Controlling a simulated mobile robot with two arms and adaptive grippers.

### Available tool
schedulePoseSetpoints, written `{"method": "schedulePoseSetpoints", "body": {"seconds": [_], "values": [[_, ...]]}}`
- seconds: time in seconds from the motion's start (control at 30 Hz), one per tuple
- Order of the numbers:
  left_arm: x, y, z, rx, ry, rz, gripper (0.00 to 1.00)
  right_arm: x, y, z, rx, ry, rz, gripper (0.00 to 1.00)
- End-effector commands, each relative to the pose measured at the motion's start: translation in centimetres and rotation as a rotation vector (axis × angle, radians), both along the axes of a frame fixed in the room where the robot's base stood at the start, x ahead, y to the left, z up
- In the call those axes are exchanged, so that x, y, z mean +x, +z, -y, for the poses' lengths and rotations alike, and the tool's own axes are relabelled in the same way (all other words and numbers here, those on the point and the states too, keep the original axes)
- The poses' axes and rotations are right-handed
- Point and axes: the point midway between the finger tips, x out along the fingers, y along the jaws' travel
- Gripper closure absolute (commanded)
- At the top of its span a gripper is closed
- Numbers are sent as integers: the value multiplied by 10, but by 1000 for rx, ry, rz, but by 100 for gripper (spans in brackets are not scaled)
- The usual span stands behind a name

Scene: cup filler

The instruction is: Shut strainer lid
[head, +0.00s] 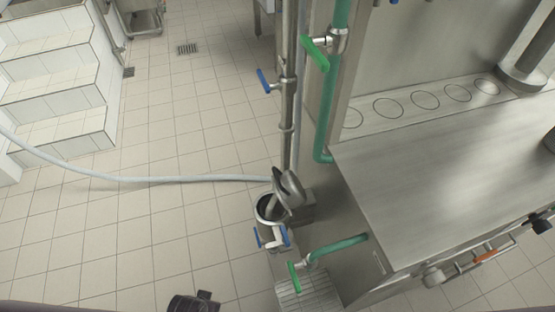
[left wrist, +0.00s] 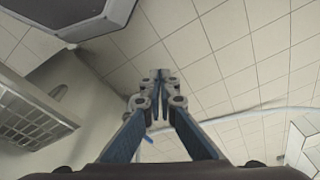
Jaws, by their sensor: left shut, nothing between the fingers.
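The strainer (head: 266,209) is a metal cylinder low beside the vertical pipe in the head view. Its dark mouth faces up. Its round metal lid (head: 289,185) stands raised and tilted above the mouth, at the upper right, so the strainer is open. My left gripper (left wrist: 158,80) shows in the left wrist view with its two fingers together and nothing between them. I cannot make out the strainer or lid in that view. In the head view only a dark part of mine shows at the bottom edge, apart from the strainer. My right gripper is in neither view.
Blue valve handles (head: 272,238) sit on the strainer's front. A green handle (head: 294,276) and green pipe (head: 340,248) are at its lower right, by the steel machine (head: 440,165). A pale hose (head: 150,179) runs left. Tiled floor (head: 150,235) to the left is clear.

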Motion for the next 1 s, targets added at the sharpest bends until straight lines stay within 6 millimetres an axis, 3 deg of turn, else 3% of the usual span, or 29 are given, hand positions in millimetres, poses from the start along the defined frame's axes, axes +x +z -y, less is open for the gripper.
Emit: {"method": "schedulePoseSetpoints", "body": {"seconds": [0.03,0.2,0.4,0.6,0.87,1.0], "values": [[11,33,1,-3,2,17,100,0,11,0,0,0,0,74],[34,125,4,-6,8,49,100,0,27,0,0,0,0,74],[40,219,4,-7,13,79,100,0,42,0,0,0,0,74],[36,279,2,-7,17,99,100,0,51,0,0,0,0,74],[25,343,0,-9,19,121,100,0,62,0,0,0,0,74],[53,331,23,-54,-73,132,100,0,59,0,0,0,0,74]]}}
